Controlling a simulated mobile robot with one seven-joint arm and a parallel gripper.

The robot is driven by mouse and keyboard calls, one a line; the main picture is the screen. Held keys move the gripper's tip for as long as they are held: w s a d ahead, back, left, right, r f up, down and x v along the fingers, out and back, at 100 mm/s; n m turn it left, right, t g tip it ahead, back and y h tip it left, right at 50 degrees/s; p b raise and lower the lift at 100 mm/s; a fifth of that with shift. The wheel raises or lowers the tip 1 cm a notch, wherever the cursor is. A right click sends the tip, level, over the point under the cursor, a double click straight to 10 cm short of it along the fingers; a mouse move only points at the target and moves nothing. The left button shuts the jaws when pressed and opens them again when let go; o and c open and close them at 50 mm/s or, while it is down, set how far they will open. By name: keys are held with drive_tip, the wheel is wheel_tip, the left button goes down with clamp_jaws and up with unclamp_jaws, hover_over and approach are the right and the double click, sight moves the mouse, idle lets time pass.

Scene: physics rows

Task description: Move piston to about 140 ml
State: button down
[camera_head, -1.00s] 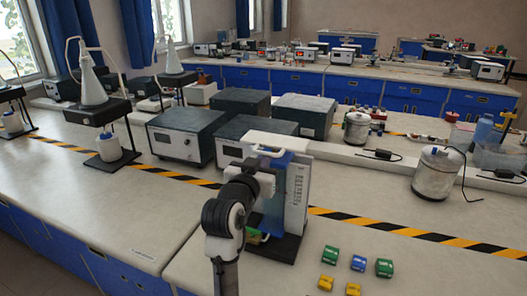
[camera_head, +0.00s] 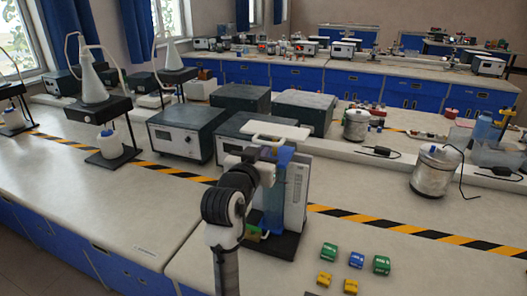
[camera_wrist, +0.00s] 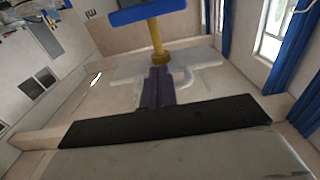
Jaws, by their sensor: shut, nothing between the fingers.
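The piston apparatus stands on a black base (camera_head: 285,245) at the front bench, with an upright white scale panel (camera_head: 296,190) and a blue part (camera_head: 273,205) beside it. A flat white top piece with a handle (camera_head: 290,131) sits above. My gripper (camera_head: 267,153) is at the upper part of the apparatus, partly hidden by my own wrist. In the wrist view my purple fingers (camera_wrist: 157,72) are shut and empty, close to a brass-yellow rod (camera_wrist: 156,38) below a blue part (camera_wrist: 160,12). The white handle piece (camera_wrist: 182,76) shows behind the fingers. Scale marks are too small to read.
Several small coloured blocks (camera_head: 356,260) lie right of the base. Grey instrument boxes (camera_head: 187,138) stand close behind the apparatus. A metal pot (camera_head: 437,170) is at the right. The front bench left of the apparatus is mostly clear.

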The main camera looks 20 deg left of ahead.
drive_tip(key=shift+r, duration=0.3)
drive_tip(key=s+f+b, duration=0.1)
drive_tip(key=s, duration=0.8)
drive_tip(key=shift+a+f+b, duration=0.15)
drive_tip(key=shift+f+b, duration=0.1)
drive_tip(key=shift+b, duration=0.05)
drive_tip(key=shift+a, duration=0.1)
idle(0.4)
